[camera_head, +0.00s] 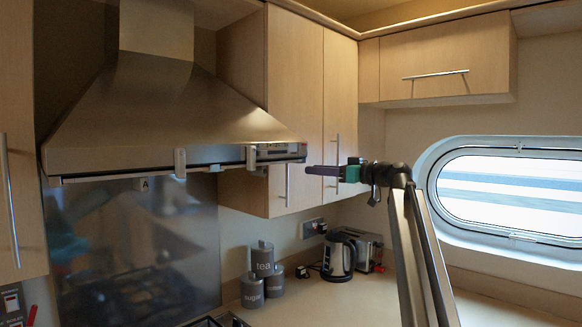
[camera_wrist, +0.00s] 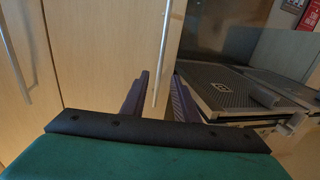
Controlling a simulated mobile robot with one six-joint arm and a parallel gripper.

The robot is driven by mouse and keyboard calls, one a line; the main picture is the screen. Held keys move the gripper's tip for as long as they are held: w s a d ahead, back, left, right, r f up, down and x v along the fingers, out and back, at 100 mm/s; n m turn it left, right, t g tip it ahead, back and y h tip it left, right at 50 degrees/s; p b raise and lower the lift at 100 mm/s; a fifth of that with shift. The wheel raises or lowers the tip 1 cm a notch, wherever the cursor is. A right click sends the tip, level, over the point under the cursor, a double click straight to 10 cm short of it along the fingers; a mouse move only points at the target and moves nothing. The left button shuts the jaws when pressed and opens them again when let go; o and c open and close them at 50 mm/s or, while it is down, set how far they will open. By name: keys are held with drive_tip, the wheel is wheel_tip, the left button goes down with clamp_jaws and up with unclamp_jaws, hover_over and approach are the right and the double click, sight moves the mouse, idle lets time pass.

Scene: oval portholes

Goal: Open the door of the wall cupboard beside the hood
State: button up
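The wall cupboard beside the hood has two pale wood doors; the door nearest the hood (camera_head: 295,70) looks shut. Its upright bar handle (camera_head: 287,187) hangs low on the door and also shows in the wrist view (camera_wrist: 162,50). My gripper (camera_head: 310,170) is in front of the cupboard, pointing left near this handle. In the wrist view its two purple fingers (camera_wrist: 158,98) are apart, with the lower end of the handle seen in the gap between them. I cannot tell whether the bar is inside the grip or just beyond the tips.
The steel hood (camera_head: 160,120) is close on the left; its underside filter (camera_wrist: 225,88) is just right of the fingers. The second door (camera_head: 341,90) has its own handle (camera_head: 337,160). A kettle (camera_head: 340,255), toaster (camera_head: 365,247) and grey canisters (camera_head: 262,260) stand on the counter below.

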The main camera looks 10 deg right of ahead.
drive_tip(key=p+x, duration=0.3)
drive_tip(key=x, duration=0.6)
drive_tip(key=shift+w+a, duration=0.3)
clamp_jaws()
